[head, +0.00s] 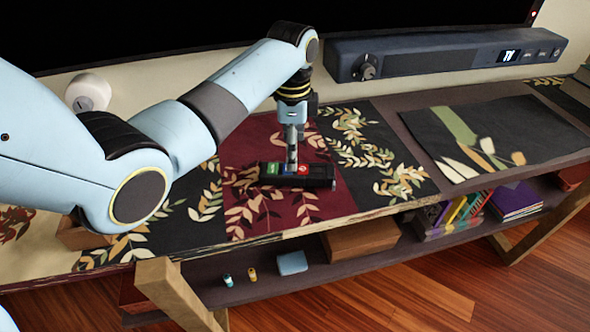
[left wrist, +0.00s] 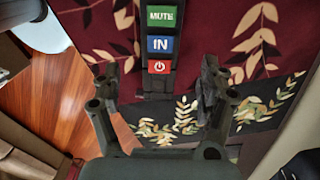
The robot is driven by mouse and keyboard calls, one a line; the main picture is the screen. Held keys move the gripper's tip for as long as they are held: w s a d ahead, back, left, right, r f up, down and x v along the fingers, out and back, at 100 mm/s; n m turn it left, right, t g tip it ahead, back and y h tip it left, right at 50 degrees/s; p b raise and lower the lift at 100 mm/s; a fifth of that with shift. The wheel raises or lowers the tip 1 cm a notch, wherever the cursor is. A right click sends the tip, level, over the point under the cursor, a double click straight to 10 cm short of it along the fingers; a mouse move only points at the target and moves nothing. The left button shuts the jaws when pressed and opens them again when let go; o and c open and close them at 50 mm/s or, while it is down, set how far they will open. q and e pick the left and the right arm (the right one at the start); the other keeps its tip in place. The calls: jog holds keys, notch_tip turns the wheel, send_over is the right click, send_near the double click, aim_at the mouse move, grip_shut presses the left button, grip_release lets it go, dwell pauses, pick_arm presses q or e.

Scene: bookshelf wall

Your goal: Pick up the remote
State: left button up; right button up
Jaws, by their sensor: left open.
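The remote (head: 320,176) is black with green, blue and red buttons. It lies on the dark red leaf-patterned part of the shelf top in the head view. In the left wrist view the remote (left wrist: 158,82) points away from me, its MUTE, IN and power buttons visible. My left gripper (head: 291,163) points down right over the remote. In the left wrist view the left gripper (left wrist: 157,85) is open, one finger to each side of the remote's near end, with gaps between. Whether the fingertips reach down to the shelf top is unclear. My right gripper is not in view.
A soundbar (head: 440,52) sits behind, under a large dark screen (head: 190,25). A white round object (head: 90,90) is at the back left. The lower shelf (head: 250,290) holds books (head: 515,202), a wooden box (head: 360,240) and small items. The shelf top right of the remote is clear.

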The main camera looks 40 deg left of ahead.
aim_at(293, 174)
pick_arm(q)
jog(key=shift+f, duration=0.95)
jog(key=f, duration=0.1)
jog(key=f+b, duration=0.1)
jog(key=f, duration=0.3)
jog(key=shift+s+a+f, duration=0.1)
jog(key=shift+s+a, duration=0.05)
jog(key=shift+a, duration=0.1)
jog(key=c, duration=1.2)
jog(key=shift+c, duration=0.9)
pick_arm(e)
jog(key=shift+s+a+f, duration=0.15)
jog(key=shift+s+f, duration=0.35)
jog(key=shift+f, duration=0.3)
